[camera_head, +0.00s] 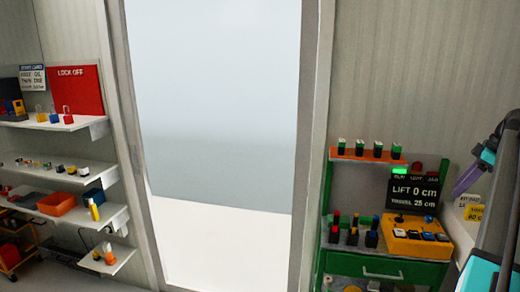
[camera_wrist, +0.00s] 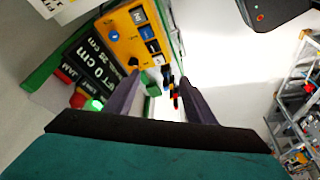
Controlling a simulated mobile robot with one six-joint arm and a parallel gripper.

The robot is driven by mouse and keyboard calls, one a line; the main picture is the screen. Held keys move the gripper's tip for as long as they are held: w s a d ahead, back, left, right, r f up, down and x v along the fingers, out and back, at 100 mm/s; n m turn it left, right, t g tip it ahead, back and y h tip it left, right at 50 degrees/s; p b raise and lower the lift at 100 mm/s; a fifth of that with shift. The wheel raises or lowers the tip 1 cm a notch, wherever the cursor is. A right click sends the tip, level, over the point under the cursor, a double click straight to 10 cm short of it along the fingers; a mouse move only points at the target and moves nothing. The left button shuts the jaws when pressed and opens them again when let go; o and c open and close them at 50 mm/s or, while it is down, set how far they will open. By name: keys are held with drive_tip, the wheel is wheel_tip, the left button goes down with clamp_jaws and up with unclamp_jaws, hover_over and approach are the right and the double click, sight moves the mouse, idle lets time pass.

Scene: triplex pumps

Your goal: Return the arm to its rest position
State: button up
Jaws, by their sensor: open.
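My gripper (camera_wrist: 159,78) is open in the wrist view. Its two dark purple fingers stand apart, and nothing is held between them. Past the fingers show the yellow control box and the green cart, both seen tilted. In the head view my gripper (camera_head: 466,178) shows at the right edge as a purple finger under a teal and black body. It is raised in the air, to the right of the black lift display. My arm runs down the right edge of the head view, partly cut off by the frame.
A green cart (camera_head: 383,268) holds the yellow control box (camera_head: 415,235), the display (camera_head: 412,194) reading "LIFT 0 cm", and several small coloured parts. Shelves (camera_head: 55,125) with padlocks and bins stand at left. A bright open doorway (camera_head: 220,130) lies between. A dark device (camera_wrist: 275,12) shows in the wrist view.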

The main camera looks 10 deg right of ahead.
drive_tip(key=w+a+f+m+g, duration=0.15)
drive_tip(key=w+a+f, duration=0.35)
drive_tip(key=a+f, duration=0.8)
drive_tip(key=w+a+f+m+g, duration=0.15)
drive_tip(key=w+a+f, duration=0.25)
drive_tip(key=a+f, duration=0.9)
drive_tip(key=s+a+f+m+h, duration=0.1)
drive_tip(key=s+a+f+m, duration=0.15)
drive_tip(key=a+f, duration=0.8)
drive_tip(key=s+a+f+m+h, duration=0.1)
drive_tip(key=s+a+f, duration=0.2)
drive_tip(key=a+f, duration=0.75)
drive_tip(key=s+a+f+m, duration=0.1)
drive_tip(key=s+a+f, duration=0.5)
drive_tip(key=s+a, duration=0.55)
drive_tip(key=s+f+g+b, duration=0.3)
drive_tip(key=s+f+b, duration=0.2)
drive_tip(key=s+f, duration=0.6)
drive_tip(key=s+f+g+b, duration=0.3)
drive_tip(key=s+f+b, duration=0.2)
drive_tip(key=s+f, duration=0.7)
wheel_tip(320, 180, down, 5)
drive_tip(key=shift+a+f+h, duration=0.1)
drive_tip(key=shift+a+h, duration=0.3)
drive_tip(key=shift+a, duration=0.05)
